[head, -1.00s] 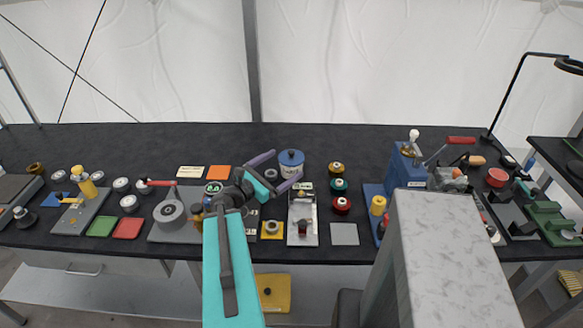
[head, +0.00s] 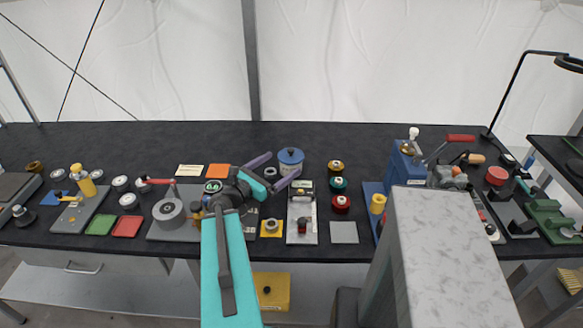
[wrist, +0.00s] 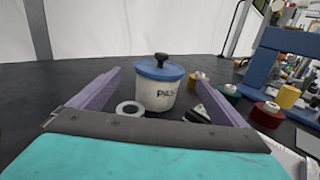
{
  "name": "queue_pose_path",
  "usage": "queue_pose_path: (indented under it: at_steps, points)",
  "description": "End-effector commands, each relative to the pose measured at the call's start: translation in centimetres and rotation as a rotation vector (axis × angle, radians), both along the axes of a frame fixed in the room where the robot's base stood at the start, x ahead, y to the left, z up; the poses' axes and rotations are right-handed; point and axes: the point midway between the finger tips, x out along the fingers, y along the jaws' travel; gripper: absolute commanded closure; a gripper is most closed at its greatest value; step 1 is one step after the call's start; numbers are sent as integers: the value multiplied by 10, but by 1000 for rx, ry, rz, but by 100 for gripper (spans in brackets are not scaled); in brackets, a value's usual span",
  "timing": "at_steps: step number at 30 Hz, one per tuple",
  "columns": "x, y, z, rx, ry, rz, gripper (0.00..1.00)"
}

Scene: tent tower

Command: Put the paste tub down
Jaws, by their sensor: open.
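The paste tub (head: 291,163) is white with a blue lid and a dark knob. It stands upright on the black bench toward the back, and its partly visible lettering shows in the wrist view (wrist: 157,92). My gripper (head: 279,168) is open with purple fingers, which point at the tub. In the wrist view the tub appears between the two fingers (wrist: 168,85), beyond or near their tips. The fingers do not visibly press on it. The tub's base looks to rest on the bench.
A grey ring (wrist: 130,109) lies just left of the tub in the wrist view. Yellow, teal and red spools (head: 338,185) stand to the right. A metal tray (head: 302,225) lies in front. The bench behind the tub is clear.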

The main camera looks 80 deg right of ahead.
Motion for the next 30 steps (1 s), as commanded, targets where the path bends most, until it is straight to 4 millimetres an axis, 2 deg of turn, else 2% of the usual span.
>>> queue_pose_path:
  at_steps: [9,22,30]
  points:
    - [-9,-13,-1,-1,-1,-1,4]
    - [-11,-15,1,0,0,-2,4]
    - [-22,-35,4,1,-1,-4,4]
